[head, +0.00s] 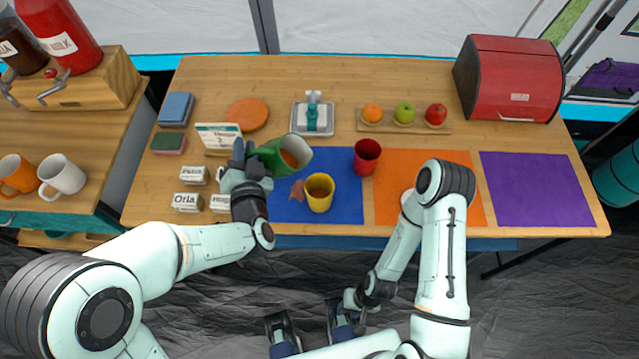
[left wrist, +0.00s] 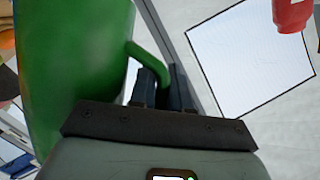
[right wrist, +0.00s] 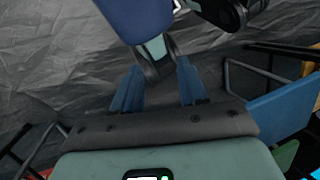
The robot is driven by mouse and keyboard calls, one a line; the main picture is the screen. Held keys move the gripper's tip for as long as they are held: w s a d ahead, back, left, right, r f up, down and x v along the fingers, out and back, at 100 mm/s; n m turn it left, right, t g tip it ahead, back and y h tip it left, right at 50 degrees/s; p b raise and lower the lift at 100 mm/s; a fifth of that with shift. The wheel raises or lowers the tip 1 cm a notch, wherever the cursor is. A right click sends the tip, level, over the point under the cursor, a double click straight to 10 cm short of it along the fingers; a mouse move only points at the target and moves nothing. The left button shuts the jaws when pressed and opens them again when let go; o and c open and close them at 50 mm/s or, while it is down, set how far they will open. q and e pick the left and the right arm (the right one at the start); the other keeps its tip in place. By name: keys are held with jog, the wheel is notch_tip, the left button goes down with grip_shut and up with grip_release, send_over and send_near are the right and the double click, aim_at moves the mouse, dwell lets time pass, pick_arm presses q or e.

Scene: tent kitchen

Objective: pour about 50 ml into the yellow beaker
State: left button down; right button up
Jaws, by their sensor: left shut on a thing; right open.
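A green jug (head: 270,156) is tilted to the right in the head view, its mouth toward the yellow beaker, with orange-brown liquid inside. My left gripper (head: 247,168) is shut on its handle; the jug (left wrist: 70,70) and handle also show in the left wrist view. The yellow beaker (head: 320,204) stands upright on the blue mat, just below and right of the jug's mouth, with brownish liquid in it. I see no clear stream between them. The amount is unreadable. My right gripper (right wrist: 157,88) is open and empty, low in front of the table.
A red cup (head: 367,158) stands right of the beaker, near the orange mat (head: 455,165). A reddish-brown patch (head: 297,190) lies left of the beaker. White labelled blocks (head: 188,202) and a sign (head: 218,137) are near my left gripper. The purple mat (head: 535,188) is bare.

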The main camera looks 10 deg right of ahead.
pick_arm(q)
jog(key=shift+w+a+f+n, duration=0.15)
jog(key=shift+w+a+n, duration=0.1)
jog(key=shift+n, duration=0.15)
jog(key=a+f+n+g+b, duration=0.1)
jog(key=w+f+n+g+h+b, duration=0.1)
jog(key=n, duration=0.1)
jog(key=w+a+f+n+g+h+b, duration=0.1)
jog(key=n, duration=0.1)
jog(key=shift+w+a+f+g+b, duration=0.25)
jog(key=shift+a+f+g+b, duration=0.05)
jog(key=shift+a+f+g, duration=0.1)
